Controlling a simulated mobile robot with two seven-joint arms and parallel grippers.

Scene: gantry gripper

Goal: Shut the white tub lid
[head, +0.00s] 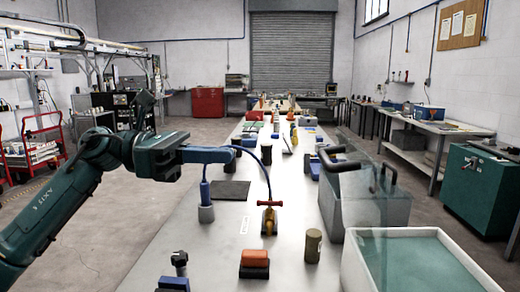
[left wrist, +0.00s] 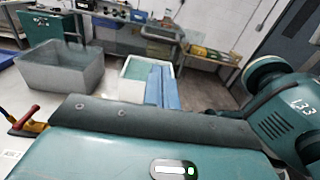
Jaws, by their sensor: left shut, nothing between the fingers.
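The white tub (head: 349,262) stands at the front right of the bench with its top open and a teal inside. It also shows in the left wrist view (left wrist: 131,88), partly behind my fingers. A clear, see-through lid panel (head: 372,205) with a dark handle (head: 385,177) appears raised at the tub's far side; its exact edges are hard to see. My left gripper (head: 232,155), with blue fingers, is shut and empty above the bench, well left of the tub and touching nothing. Its fingers also show in the left wrist view (left wrist: 162,66). My right gripper is out of view.
A grey tub (head: 335,205) stands behind the white tub, with a dark handle (head: 342,160) above it. A brown cylinder (head: 313,246), a red-handled yellow tool (head: 269,217), an orange-topped block (head: 254,262) and a blue tool (head: 205,190) with a cable occupy the nearer bench.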

